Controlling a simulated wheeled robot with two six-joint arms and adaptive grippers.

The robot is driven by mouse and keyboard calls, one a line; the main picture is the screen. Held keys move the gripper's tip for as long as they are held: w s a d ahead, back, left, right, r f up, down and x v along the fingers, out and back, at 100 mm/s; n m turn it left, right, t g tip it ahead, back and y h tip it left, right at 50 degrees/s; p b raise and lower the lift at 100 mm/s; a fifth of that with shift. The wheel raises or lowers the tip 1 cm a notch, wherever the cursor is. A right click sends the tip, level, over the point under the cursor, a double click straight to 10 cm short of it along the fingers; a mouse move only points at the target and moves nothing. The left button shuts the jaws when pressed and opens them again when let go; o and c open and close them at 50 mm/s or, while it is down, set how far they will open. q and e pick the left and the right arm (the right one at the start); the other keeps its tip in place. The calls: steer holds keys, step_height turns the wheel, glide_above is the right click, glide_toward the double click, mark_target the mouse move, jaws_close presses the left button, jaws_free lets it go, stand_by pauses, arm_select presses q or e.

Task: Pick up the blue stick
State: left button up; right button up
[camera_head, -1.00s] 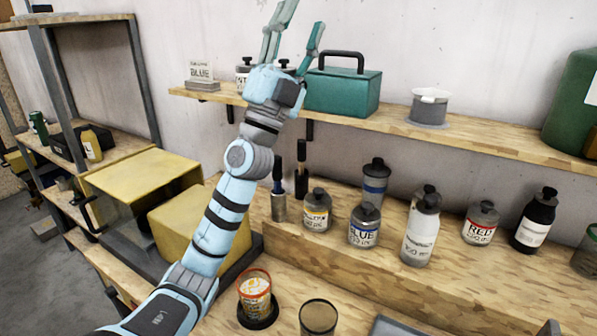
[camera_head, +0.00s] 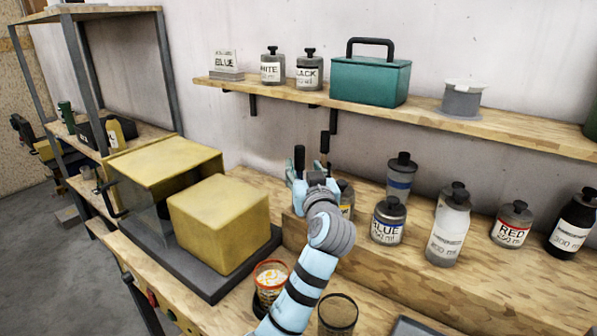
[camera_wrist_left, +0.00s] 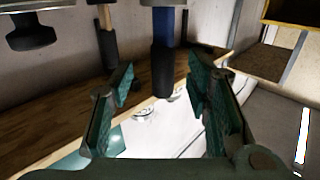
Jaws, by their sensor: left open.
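The blue stick (camera_wrist_left: 162,28) has a blue shaft and a black end. In the left wrist view it lies in line with the gap between my left gripper's fingers, apart from both of them. In the head view its black end (camera_head: 299,160) shows just above my left gripper; the shaft below is mostly hidden. My left gripper (camera_head: 310,172) is open and empty, low in front of the sticks. In the left wrist view its teal fingers (camera_wrist_left: 161,82) stand wide apart. My right gripper is not in view.
A second black-ended stick (camera_head: 325,143) stands close to the right; its shaft looks tan in the wrist view (camera_wrist_left: 106,32). A blue-labelled bottle (camera_head: 389,220) and other bottles stand further right. A yellow box (camera_head: 219,222) is on the left. A wall shelf (camera_head: 450,122) runs above.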

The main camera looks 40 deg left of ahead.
mark_target(301, 164)
arm_select(q)
steer(key=x, duration=0.4)
steer(key=shift+s+a, duration=0.15)
steer(key=shift+a+f, duration=0.1)
steer(key=shift+a, duration=0.1)
steer(key=shift+d, duration=0.1)
jaws_close()
step_height(301, 164, up, 20)
steer(key=p, duration=0.2)
steer(key=c, duration=0.7)
jaws_free()
jaws_close()
